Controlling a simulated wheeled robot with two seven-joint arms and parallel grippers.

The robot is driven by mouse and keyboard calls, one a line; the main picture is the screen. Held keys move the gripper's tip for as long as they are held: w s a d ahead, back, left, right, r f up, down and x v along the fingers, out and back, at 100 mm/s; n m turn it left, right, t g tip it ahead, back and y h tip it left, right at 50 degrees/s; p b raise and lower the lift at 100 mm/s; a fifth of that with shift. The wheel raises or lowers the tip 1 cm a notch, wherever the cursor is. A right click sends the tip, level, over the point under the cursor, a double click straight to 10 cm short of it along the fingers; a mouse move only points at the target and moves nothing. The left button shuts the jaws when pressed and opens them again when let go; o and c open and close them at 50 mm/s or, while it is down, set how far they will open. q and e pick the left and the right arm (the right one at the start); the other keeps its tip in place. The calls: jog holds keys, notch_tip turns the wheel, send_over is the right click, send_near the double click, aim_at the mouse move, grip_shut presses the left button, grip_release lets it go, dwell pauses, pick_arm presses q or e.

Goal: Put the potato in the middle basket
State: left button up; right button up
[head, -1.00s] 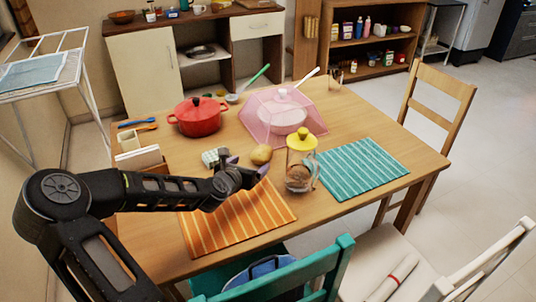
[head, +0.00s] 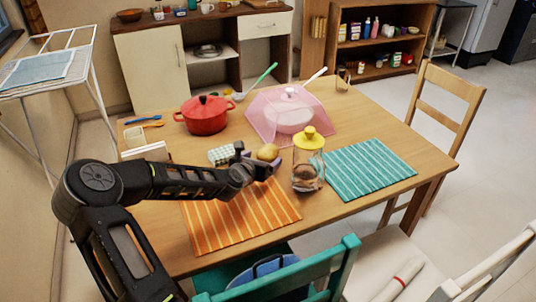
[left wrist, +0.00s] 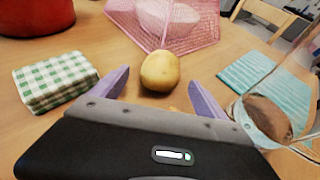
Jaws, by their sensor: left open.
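The potato (head: 267,152) is a yellow-brown lump on the wooden table, between the checked cloth block and the glass jar. In the left wrist view the potato (left wrist: 160,71) sits centred just ahead of and between my two purple fingers. My left gripper (head: 262,160) is open and empty, low over the table right at the potato. The left gripper's fingers (left wrist: 158,85) flank the near side of the potato; I cannot tell whether they touch it. My right gripper is not in view. I cannot make out a middle basket in these frames.
The glass jar with a yellow lid (head: 308,165) stands close right of the potato. The green checked cloth block (left wrist: 55,80) lies left of it. A red pot (head: 206,115) and pink mesh food cover (head: 268,118) stand behind. Orange (head: 235,220) and teal (head: 368,168) striped mats lie on the table.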

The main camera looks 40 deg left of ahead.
aim_at(265, 153)
pick_arm(q)
jog(key=x, duration=0.2)
jog(key=shift+w+a+f, duration=0.1)
jog(key=shift+w+f, duration=0.1)
jog(key=shift+w, duration=0.1)
jog(key=shift+c, duration=0.3)
jog(key=c, duration=1.7)
notch_tip(265, 153, up, 10)
jog(key=shift+r+p, duration=0.1)
jog(key=shift+p, duration=0.35)
